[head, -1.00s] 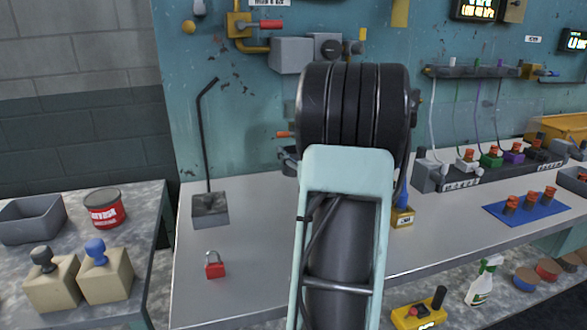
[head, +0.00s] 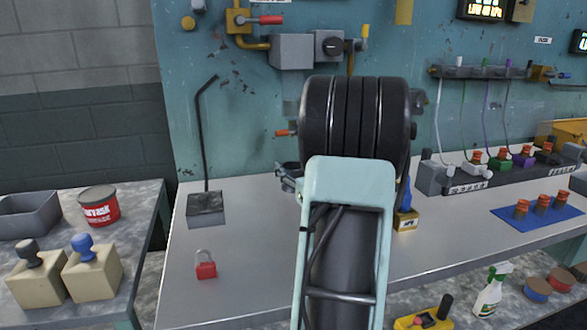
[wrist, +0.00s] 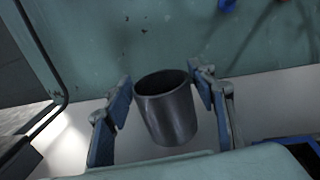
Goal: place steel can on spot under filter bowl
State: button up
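The steel can (wrist: 168,115) is a dark grey open-topped cylinder in the wrist view, upright, with its mouth toward the top of the picture. My gripper (wrist: 160,78) has one blue-padded finger on each side of it, with the tips close against the can near its rim; it looks shut on the can. The contact is not fully clear, and a pale strip shows between the left finger and the can's lower side. In the head view my arm hides the can and most of the gripper. I cannot make out the filter bowl or the spot.
A grey bench (head: 245,265) runs along the teal wall. On it stand a red padlock (head: 206,266), a bent rod on a square base (head: 206,207) and a blue mat (head: 538,224) with tubes. A side table (head: 135,235) at left holds a red tin (head: 98,207). The bench's left part is mostly clear.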

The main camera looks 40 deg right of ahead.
jog(key=shift+o, duration=0.9)
jog(key=shift+r, duration=0.2)
jog(key=p+v, duration=0.1)
jog(key=v, duration=1.1)
jog(key=shift+p, duration=0.3)
